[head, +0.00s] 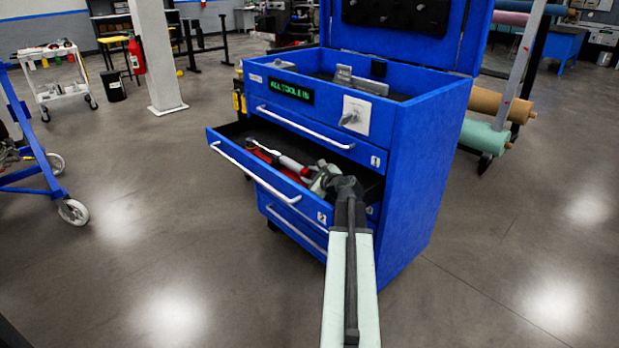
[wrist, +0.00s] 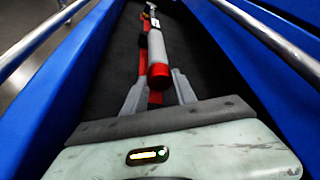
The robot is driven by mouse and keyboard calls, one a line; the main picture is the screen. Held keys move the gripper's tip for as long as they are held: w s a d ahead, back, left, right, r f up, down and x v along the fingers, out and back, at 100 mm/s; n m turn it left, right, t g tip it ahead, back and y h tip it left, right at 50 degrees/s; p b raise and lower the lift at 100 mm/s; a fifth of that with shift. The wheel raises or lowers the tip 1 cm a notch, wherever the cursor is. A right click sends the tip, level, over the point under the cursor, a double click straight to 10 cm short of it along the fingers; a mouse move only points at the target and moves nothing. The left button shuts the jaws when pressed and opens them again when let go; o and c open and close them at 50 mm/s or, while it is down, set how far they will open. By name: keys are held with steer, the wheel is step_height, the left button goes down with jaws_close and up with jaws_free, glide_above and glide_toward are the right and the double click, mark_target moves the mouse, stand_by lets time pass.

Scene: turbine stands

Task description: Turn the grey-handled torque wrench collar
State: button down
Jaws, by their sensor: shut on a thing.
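The grey-handled torque wrench (wrist: 155,48) lies lengthwise in the open drawer, with a red collar (wrist: 158,76) at its near end. It also shows in the head view (head: 283,159), running from the left toward my gripper. My gripper (head: 322,178) is down inside the drawer at its right part. In the wrist view my gripper (wrist: 157,85) has one grey finger on each side of the wrench's near end and is shut on it. The exact contact is partly hidden by the collar.
A second red item (head: 262,150) lies beside the wrench in the drawer. The drawer (head: 262,178) belongs to a blue tool cabinet (head: 420,180), with a white handle along its front. Blue drawer walls stand close on both sides of my gripper.

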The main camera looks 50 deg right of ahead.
stand_by(0.4)
steer(key=c, duration=1)
jaws_free()
steer(key=p+v, duration=0.2)
steer(key=v, duration=0.5)
steer(key=shift+s+a+r, duration=0.15)
steer(key=shift+s+r, duration=0.05)
steer(key=shift+r, duration=0.05)
steer(key=shift+s, duration=0.2)
steer(key=shift+f, duration=0.1)
